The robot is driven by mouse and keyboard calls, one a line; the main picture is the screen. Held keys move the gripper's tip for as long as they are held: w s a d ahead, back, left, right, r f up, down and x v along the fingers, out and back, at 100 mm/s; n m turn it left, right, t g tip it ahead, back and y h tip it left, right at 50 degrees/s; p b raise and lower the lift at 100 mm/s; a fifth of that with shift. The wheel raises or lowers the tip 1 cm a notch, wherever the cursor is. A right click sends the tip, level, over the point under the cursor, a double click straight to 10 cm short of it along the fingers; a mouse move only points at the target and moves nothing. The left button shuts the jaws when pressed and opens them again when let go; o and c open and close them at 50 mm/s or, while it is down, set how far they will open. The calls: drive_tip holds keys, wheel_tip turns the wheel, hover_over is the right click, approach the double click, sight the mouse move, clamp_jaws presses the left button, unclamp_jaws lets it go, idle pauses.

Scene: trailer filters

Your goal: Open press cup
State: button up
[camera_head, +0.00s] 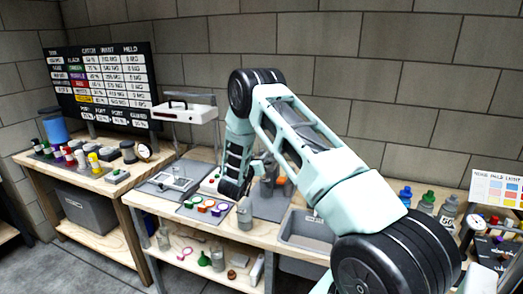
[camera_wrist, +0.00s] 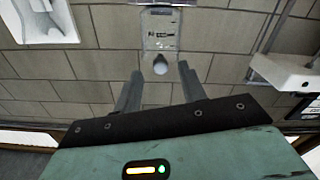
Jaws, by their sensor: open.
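I cannot tell for sure which thing is the press cup. In the wrist view a pale see-through upright piece (camera_wrist: 160,28) stands ahead of my gripper (camera_wrist: 158,78), with a small round light end (camera_wrist: 160,66) between the fingertips in the picture. The two fingers are apart, with nothing visibly held. In the head view my arm reaches down over the middle bench and partly hides a grey stand with an orange part (camera_head: 281,181). The fingers are hard to make out there, and I cannot tell whether they touch anything.
Coloured rings (camera_head: 206,207) on a mat and a grey jar (camera_head: 244,216) stand near the arm on the bench. A grey sink (camera_head: 305,232) is to the right. A white raised unit (camera_head: 185,113) stands behind left. Bottles (camera_head: 427,200) stand at right.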

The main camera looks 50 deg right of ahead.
sight(261, 153)
drive_tip(key=shift+p+x, duration=0.55)
drive_tip(key=shift+x, duration=1.85)
clamp_jaws()
drive_tip(key=shift+r, duration=0.1)
